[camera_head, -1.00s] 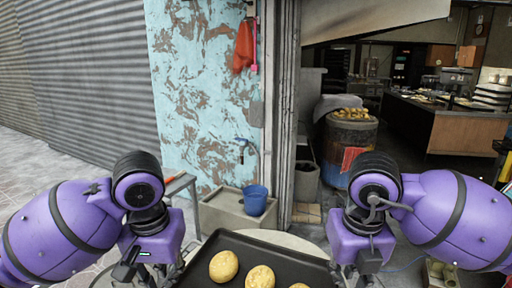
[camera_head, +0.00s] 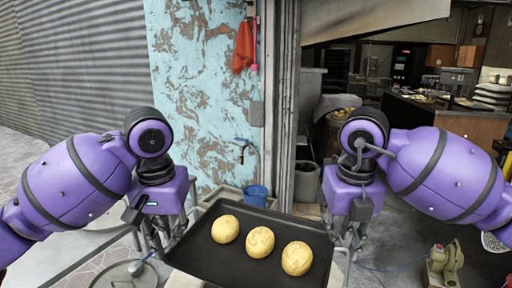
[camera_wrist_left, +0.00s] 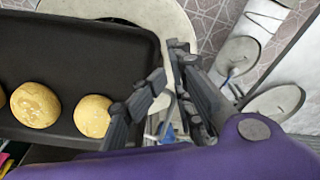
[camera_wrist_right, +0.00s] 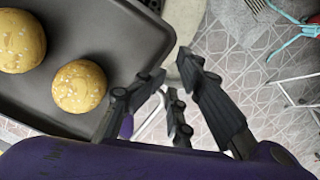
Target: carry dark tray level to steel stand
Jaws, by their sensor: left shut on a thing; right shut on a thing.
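The dark tray (camera_head: 215,262) carries three round sesame buns (camera_head: 260,242) in a row and looks about level. It also shows in the left wrist view (camera_wrist_left: 75,55) and the right wrist view (camera_wrist_right: 115,50). My left gripper (camera_head: 165,245) is shut on the tray's left edge. My right gripper (camera_head: 346,242) is shut on its right edge. The fingers partly hide both edges. I cannot clearly make out the steel stand; a grey surface with a round lid (camera_head: 130,273) lies at the lower left.
A pale round surface (camera_wrist_left: 130,10) lies below the tray. A blue bucket (camera_head: 256,195) stands by the peeling blue wall (camera_head: 205,80), beside a post (camera_head: 285,100). A small beige machine (camera_head: 444,262) is on the floor at right. Grey shutter (camera_head: 70,60) is at far left.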

